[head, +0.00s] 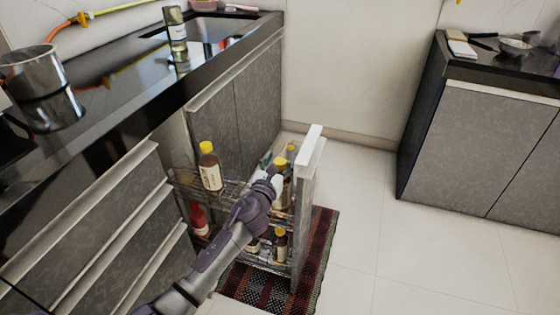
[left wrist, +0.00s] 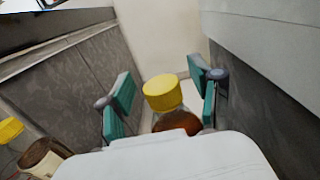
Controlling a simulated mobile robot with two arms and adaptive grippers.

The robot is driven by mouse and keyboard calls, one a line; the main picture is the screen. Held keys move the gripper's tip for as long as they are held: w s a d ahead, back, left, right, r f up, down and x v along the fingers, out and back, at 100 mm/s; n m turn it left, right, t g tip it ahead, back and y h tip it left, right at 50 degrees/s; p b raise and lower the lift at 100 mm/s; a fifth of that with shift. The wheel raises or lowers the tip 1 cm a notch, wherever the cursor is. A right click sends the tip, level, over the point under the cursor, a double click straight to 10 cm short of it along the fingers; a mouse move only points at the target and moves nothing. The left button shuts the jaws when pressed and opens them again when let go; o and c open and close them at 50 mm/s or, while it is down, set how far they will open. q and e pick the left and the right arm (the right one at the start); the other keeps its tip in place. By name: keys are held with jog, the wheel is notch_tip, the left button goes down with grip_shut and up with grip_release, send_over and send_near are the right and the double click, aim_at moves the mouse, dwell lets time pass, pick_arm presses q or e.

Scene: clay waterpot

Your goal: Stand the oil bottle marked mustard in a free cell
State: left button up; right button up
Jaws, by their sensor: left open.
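A pull-out wire rack (head: 185,184) stands open below the counter, holding several bottles on two levels. My left gripper (head: 270,168) is over the upper level, near its front end. In the left wrist view the same gripper (left wrist: 165,95) is open, with its teal pads apart on either side of a yellow-capped bottle with brown contents (left wrist: 175,122). Another yellow-capped brown bottle (head: 210,172) with a pale label stands further back on the upper level. I cannot read any label, so I cannot tell which bottle is mustard. My arm and hand hide part of the rack's cells.
The rack's front panel (head: 307,190) stands upright right of my gripper. Lower-level bottles (head: 280,244) show beneath. A red patterned mat (head: 321,250) lies on the floor. A glass bottle (head: 177,38) and a metal pot (head: 40,85) are on the counter. Floor to the right is clear.

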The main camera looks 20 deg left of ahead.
pick_arm(q)
jog(key=s, duration=1.2)
jog(key=shift+a, duration=0.2)
